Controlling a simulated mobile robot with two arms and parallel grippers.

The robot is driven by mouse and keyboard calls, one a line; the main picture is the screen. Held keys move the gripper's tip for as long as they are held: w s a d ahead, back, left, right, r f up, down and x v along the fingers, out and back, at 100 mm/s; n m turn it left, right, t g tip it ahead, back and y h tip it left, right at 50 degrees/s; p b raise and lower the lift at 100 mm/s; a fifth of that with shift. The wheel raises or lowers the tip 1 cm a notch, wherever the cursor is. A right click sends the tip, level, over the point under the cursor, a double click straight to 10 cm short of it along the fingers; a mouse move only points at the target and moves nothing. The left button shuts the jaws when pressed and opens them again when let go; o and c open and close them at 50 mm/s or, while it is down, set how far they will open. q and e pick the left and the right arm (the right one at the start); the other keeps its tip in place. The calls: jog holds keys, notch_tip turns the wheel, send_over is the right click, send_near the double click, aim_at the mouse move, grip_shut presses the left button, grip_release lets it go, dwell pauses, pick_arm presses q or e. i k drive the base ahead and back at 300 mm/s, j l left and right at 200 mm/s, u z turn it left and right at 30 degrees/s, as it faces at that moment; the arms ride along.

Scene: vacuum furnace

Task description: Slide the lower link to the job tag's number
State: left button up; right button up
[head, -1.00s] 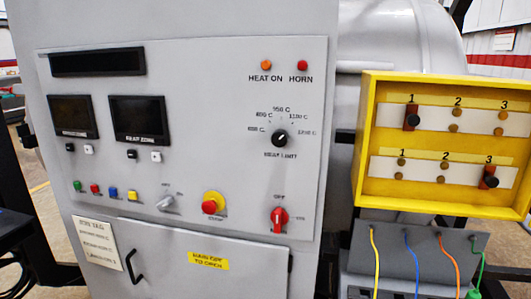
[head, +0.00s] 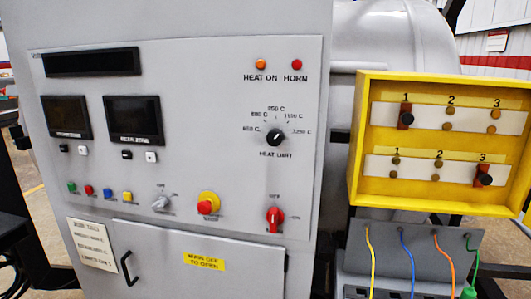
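The yellow link box (head: 357,150) stands at the right of the head view with two rows of studs numbered 1, 2 and 3. The lower link (head: 482,175), a red-brown bar with a black knob, sits at position 3 of the lower row. The upper link (head: 406,116) sits at position 1 of the upper row. The job tag (head: 93,244) is a cream card at the lower left of the cabinet front. Its lines of print are too blurred to read, including any link number. Neither of my grippers is in view.
The grey control panel (head: 200,110) carries screens, buttons, a heat limit knob (head: 275,137) and a red switch (head: 275,217). A door with a black handle (head: 127,268) is below. Yellow, blue, orange and green cables (head: 407,255) hang under the link box.

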aim_at(481, 178)
jog(key=z, duration=1.3)
